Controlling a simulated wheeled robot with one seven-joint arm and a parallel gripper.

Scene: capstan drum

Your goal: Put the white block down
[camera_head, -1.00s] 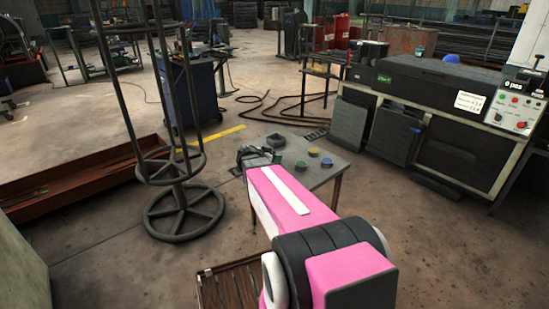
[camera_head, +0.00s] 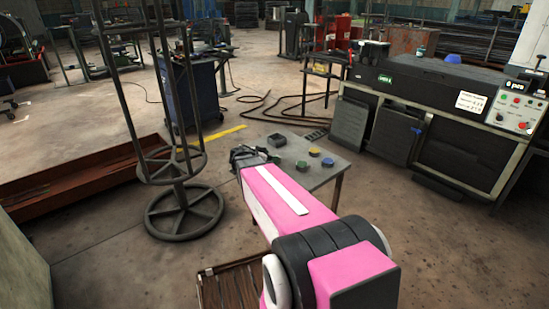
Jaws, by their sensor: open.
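My pink and white arm reaches from the bottom of the view to a small grey table (camera_head: 322,176). My gripper (camera_head: 243,153) is dark and small at the table's left end, partly behind my arm. It is open. I cannot make out a white block; my arm and gripper may hide it. Whether anything lies between the fingers is too small to tell.
On the table stand a dark round piece (camera_head: 276,140), a green one (camera_head: 302,165), a yellow one (camera_head: 314,151) and a blue one (camera_head: 327,162). A tall black wire stand (camera_head: 184,210) is on the left. A machine with a control panel (camera_head: 515,110) is at the right.

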